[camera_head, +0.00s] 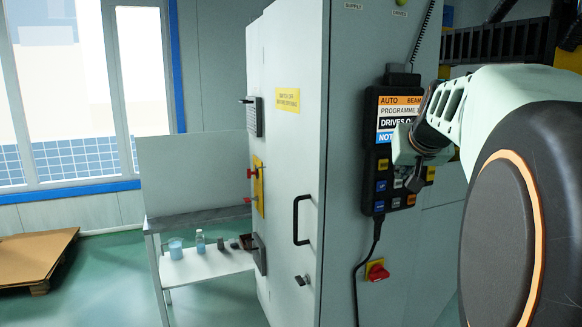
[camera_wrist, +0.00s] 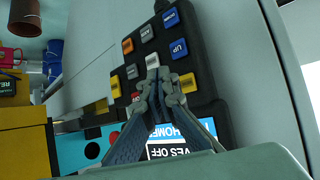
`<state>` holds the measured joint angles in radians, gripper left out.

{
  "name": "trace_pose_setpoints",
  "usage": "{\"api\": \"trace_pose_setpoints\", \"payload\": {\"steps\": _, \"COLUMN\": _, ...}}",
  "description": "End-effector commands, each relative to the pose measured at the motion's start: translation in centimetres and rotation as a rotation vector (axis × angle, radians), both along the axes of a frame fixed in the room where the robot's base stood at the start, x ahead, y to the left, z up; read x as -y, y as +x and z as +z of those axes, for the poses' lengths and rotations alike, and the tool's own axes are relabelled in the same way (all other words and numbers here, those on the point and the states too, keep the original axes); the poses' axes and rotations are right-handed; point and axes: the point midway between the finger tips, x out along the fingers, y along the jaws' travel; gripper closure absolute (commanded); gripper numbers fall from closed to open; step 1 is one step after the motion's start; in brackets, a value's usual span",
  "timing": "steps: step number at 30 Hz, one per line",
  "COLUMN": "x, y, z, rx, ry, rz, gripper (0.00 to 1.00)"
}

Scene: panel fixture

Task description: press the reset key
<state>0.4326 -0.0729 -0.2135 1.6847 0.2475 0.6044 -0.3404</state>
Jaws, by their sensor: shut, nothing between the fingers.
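The dark control pendant hangs on the side of the grey cabinet, with its case (camera_head: 371,140) and lit screen (camera_head: 398,105) partly hidden by my arm. Blue, grey, orange and yellow keys show below the screen. In the wrist view the pendant (camera_wrist: 205,70) appears rotated, with a blue UP key (camera_wrist: 179,48), a grey key (camera_wrist: 147,32) and an orange key (camera_wrist: 128,45). I cannot tell which key is reset. My gripper (camera_head: 414,184) is shut and empty in front of the keypad. Its fingertips (camera_wrist: 158,78) overlap the middle keys; contact cannot be told.
A red rotary switch (camera_head: 376,270) on a yellow plate sits below the pendant, beside its hanging cable (camera_head: 364,262). The cabinet door has a black handle (camera_head: 299,220). A small table (camera_head: 200,215) stands left. The floor (camera_head: 110,270) there is largely clear.

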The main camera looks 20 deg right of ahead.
Motion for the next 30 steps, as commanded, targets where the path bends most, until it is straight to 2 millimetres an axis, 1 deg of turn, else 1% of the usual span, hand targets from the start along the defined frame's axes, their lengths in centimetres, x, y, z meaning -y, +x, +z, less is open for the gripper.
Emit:
{"api": "trace_pose_setpoints", "payload": {"steps": 3, "x": 0.1, "y": -1.2, "z": -0.2, "rx": 0.002, "ry": -0.001, "rz": -0.001, "gripper": 1.0}}
{"api": "trace_pose_setpoints", "payload": {"steps": 6, "x": 0.2, "y": -1.9, "z": -0.1, "rx": 0.002, "ry": 0.0, "rz": -0.001, "gripper": 1.0}}
{"api": "trace_pose_setpoints", "payload": {"steps": 9, "x": 0.2, "y": -2.2, "z": 0.0, "rx": 0.001, "ry": 0.0, "rz": -0.001, "gripper": 1.0}}
{"api": "trace_pose_setpoints", "payload": {"steps": 30, "x": 0.1, "y": -2.1, "z": 0.3, "rx": 0.003, "ry": -0.002, "rz": 0.001, "gripper": 1.0}}
